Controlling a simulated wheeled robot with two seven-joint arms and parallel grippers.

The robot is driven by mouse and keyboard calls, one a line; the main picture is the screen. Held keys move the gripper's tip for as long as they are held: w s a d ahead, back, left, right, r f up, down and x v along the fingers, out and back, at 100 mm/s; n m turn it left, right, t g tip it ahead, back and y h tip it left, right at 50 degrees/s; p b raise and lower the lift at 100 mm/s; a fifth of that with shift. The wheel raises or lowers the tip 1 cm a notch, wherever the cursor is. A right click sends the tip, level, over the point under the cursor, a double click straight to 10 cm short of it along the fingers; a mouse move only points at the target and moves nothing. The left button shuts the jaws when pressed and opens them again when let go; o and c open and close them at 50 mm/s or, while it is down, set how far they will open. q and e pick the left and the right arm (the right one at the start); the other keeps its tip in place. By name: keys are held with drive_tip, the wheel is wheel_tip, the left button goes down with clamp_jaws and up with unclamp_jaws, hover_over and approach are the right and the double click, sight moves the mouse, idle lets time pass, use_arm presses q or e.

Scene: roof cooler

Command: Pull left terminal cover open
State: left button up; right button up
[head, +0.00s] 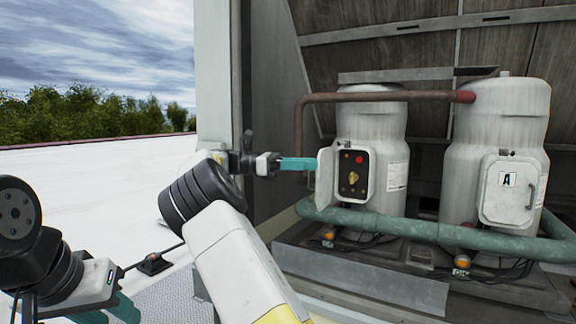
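The left terminal cover (325,178) is a pale panel on the left compressor tank. It stands swung out to the left, and the dark terminal box (353,173) behind it shows a red button and a yellow part. My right gripper (298,164) has teal fingers that point right, with their tips close to the cover's outer edge. I cannot tell whether they touch it, or whether they are parted. My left gripper (118,310) is low at the left, far from the cover and partly cut off by the frame's bottom edge.
A green pipe (390,222) runs low in front of both tanks, and a brown pipe (385,97) runs above the box. A grey panel (275,95) stands behind my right gripper.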

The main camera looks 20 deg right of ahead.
drive_tip(key=shift+c, duration=1.2)
drive_tip(key=s+d+f+y, duration=0.1)
drive_tip(key=d+f, duration=0.2)
drive_tip(key=s+d+f+y, duration=0.1)
drive_tip(key=d+f+y, duration=0.1)
drive_tip(key=d+f, duration=0.1)
drive_tip(key=s+d+f+y, duration=0.1)
drive_tip(key=d+f+y, duration=0.1)
drive_tip(key=f, duration=0.1)
drive_tip(key=shift+s+d+f, duration=0.3)
drive_tip(key=shift+d, duration=0.1)
clamp_jaws()
drive_tip(key=m+t+y, duration=0.4)
drive_tip(key=t+y, duration=1.5)
drive_tip(key=y, duration=0.6)
approach(322, 181)
drive_tip(key=x, duration=0.6)
drive_tip(key=shift+w+a, duration=0.15)
drive_tip(key=shift+a, duration=0.3)
